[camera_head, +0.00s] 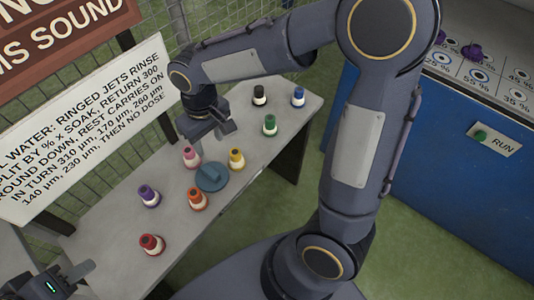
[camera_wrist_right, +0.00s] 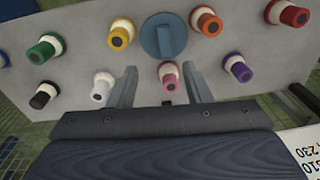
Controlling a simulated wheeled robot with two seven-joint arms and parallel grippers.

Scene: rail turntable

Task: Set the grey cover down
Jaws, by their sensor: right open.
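A round blue-grey cover (camera_head: 210,177) with a raised bar across its top lies flat on the grey table, among the bottles. It also shows in the right wrist view (camera_wrist_right: 163,38). It is the only cover-like thing I see. My right gripper (camera_head: 222,132) hangs over the table behind the cover, apart from it. Its two fingers (camera_wrist_right: 158,88) are spread and empty, with the pink-capped bottle (camera_wrist_right: 168,75) seen between them. My left gripper (camera_head: 78,279) is partly in view at the bottom left, away from the cover; its jaw state is unclear.
Bottles with coloured caps stand around the cover: yellow (camera_head: 236,158), orange (camera_head: 197,198), purple (camera_head: 148,195), red (camera_head: 152,244), green (camera_head: 270,125) and others. A white-capped one (camera_wrist_right: 102,87) stands beside a right finger. A sign (camera_head: 90,130) and fence stand behind the table.

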